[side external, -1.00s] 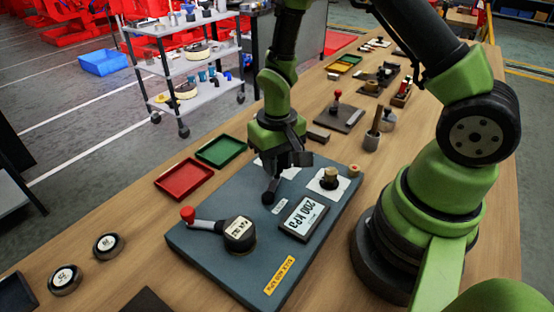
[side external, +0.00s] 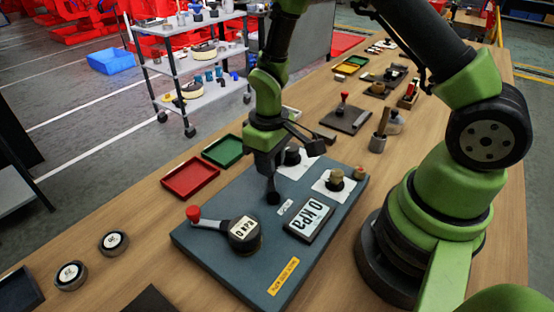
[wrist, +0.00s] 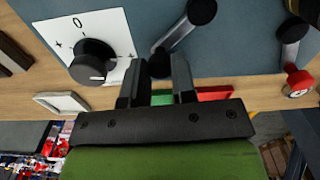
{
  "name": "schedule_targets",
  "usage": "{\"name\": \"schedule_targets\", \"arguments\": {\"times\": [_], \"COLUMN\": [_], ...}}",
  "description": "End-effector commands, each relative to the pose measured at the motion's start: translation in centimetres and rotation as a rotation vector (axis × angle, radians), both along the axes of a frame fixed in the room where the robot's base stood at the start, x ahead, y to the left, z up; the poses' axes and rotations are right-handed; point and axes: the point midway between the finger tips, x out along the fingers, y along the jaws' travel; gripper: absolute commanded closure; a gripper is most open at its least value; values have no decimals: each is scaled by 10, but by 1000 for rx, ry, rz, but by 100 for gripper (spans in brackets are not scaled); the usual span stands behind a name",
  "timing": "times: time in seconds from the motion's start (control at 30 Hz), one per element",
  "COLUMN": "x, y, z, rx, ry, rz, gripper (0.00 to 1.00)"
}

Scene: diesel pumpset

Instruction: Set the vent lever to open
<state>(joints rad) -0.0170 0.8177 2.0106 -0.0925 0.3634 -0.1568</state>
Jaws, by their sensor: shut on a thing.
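The vent lever shows in the wrist view as a grey arm (wrist: 181,38) with a dark round end at each side. My gripper (wrist: 158,70) is shut on its lower end, with a dark finger on each side. In the side view the gripper (side external: 271,172) is low over the blue-grey panel (side external: 215,205). One dark end of the lever (side external: 273,197) shows just below the fingers; the held end is hidden there. The flat display (side external: 309,216) reads 0 kPa.
A black dial (side external: 292,156) is close behind the gripper. Red (side external: 190,192) and green (side external: 222,150) trays lie beyond the panel.

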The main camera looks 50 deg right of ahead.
Motion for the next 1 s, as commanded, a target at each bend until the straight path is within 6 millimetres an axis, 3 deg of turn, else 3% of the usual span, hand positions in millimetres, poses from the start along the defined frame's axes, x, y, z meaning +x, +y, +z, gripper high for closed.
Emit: {"name": "schedule_targets", "arguments": {"times": [0.5,1.0], "x": [13,15], "y": [18,23], "z": [1,1], "rx": [1,0], "ry": [-3,-4], "rz": [383,483], "gripper": [99,99]}}
